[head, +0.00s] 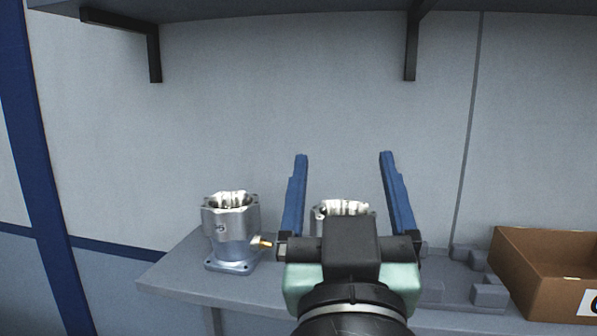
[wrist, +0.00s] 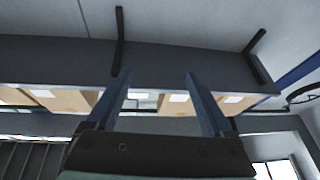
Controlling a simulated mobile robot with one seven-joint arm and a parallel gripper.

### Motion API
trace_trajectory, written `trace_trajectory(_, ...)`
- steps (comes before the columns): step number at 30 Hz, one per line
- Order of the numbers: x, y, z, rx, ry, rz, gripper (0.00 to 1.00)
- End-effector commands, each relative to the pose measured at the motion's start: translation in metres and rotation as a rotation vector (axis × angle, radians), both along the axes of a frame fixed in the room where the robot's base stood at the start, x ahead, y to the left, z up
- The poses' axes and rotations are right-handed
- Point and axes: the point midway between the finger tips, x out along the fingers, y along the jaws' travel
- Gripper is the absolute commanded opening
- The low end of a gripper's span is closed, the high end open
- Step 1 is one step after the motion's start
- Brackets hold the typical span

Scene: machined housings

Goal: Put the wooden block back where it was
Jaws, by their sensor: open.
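I cannot see the wooden block in either view. My gripper (head: 343,154) is open in the head view, its two blue fingers pointing up in front of the wall, with nothing visible between them. It also shows open and empty in the wrist view (wrist: 157,73). A machined metal housing (head: 230,238) stands upright on the grey bench (head: 175,280), left of my gripper. A second metal housing (head: 343,208) is behind my gripper, and only its upper part shows. The bench surface behind my arm is hidden.
A brown cardboard box (head: 535,277) sits at the bench's right. Grey raised blocks (head: 490,293) lie left of it. A shelf (head: 280,8) with black brackets (head: 153,50) hangs above. The wrist view shows cardboard boxes (wrist: 72,101) with white labels along a shelf edge.

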Motion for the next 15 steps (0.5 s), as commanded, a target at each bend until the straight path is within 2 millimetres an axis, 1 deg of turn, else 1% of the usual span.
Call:
trace_trajectory(1, -0.018, 0.017, 0.033, 0.004, -0.114, 0.042, 0.85)
trace_trajectory(3, -0.04, 0.032, 0.064, 0.014, -0.235, 0.085, 0.85)
trace_trajectory(6, -0.064, 0.045, 0.091, 0.026, -0.35, 0.126, 0.85)
trace_trajectory(9, -0.075, 0.049, 0.102, 0.031, -0.4, 0.143, 0.85)
trace_trajectory(15, -0.076, 0.05, 0.103, 0.03, -0.406, 0.145, 0.85)
